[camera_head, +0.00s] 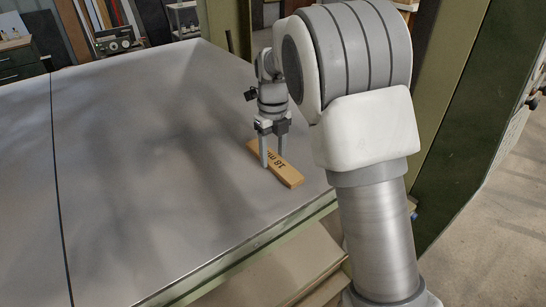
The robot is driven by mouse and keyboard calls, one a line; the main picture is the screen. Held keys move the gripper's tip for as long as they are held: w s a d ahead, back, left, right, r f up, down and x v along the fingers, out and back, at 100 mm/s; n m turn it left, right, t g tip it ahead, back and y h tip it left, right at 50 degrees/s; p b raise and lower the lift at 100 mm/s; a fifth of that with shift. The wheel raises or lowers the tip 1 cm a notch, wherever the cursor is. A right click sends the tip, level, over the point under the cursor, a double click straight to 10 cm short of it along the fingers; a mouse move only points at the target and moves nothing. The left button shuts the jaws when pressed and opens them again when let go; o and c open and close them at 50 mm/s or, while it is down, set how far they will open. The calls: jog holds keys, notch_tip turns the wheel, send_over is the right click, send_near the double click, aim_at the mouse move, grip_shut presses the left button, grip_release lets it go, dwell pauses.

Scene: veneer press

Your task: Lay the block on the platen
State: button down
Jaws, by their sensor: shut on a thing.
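The block (289,174) is a flat, long wooden piece with dark lettering, part of which reads "18". It is at the right part of the grey platen (150,150), near its front right edge. My gripper (273,161) points down over the block and is shut on it, one finger on each side. The fingers hide part of the block and its lettering. I cannot tell whether the block's underside touches the platen or is slightly above it.
A green press frame post (455,110) stands to the right, behind my arm. A dark seam crosses the platen at left. Wooden boards (290,268) lie below the platen's front edge. Shelves and loose items stand at the back left. The platen's middle is clear.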

jog(key=shift+f, duration=0.3)
jog(key=shift+c, duration=1.3)
grip_release()
jog(key=shift+f, duration=0.15)
